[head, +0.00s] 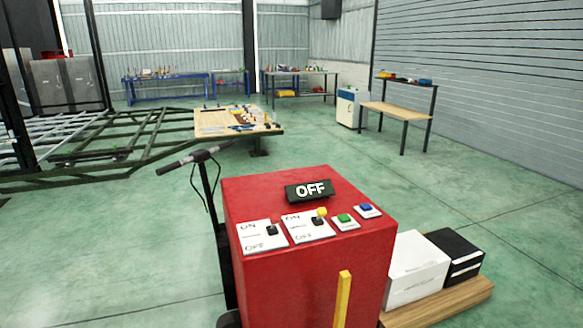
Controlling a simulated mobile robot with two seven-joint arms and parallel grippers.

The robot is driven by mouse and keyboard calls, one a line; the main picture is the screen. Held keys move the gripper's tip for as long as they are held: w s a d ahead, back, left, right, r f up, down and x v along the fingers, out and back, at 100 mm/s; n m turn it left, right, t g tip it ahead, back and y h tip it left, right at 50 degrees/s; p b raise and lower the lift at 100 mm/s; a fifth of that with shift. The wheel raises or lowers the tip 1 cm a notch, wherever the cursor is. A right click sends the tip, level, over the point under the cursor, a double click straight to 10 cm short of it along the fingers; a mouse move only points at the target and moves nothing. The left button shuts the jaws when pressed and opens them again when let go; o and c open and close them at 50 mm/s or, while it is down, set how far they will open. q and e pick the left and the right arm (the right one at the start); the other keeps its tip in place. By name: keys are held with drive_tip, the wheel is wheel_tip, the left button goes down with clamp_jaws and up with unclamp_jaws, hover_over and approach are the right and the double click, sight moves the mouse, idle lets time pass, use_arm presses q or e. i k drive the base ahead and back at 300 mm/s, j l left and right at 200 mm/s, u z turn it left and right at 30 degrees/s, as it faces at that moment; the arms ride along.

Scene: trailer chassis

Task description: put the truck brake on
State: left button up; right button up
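A red box-shaped unit (300,240) stands close in front of me. A black display (310,190) on its top reads "OFF". Below it are two white ON/OFF plates, one with a red-knobbed lever (276,219) and one with a yellow-knobbed lever (322,212). To their right are a green button (343,218) and a blue button (366,207). A yellow bar (343,298) runs upright at the unit's front face. A dark handlebar (190,161) on a post rises to its left. I cannot tell which part is the truck brake. Neither gripper is in view.
A white box (416,266) and a black box (455,250) sit on a wooden board (440,305) right of the unit. A green metal frame (130,135) with a wooden top (222,122) lies behind left. Benches line the back wall. Open green floor surrounds the unit.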

sight(274, 219)
drive_tip(key=i+j+z, duration=0.1)
drive_tip(key=i+z, duration=0.2)
drive_tip(key=z, duration=0.2)
drive_tip(key=i+j+z, duration=0.25)
drive_tip(key=z, duration=0.25)
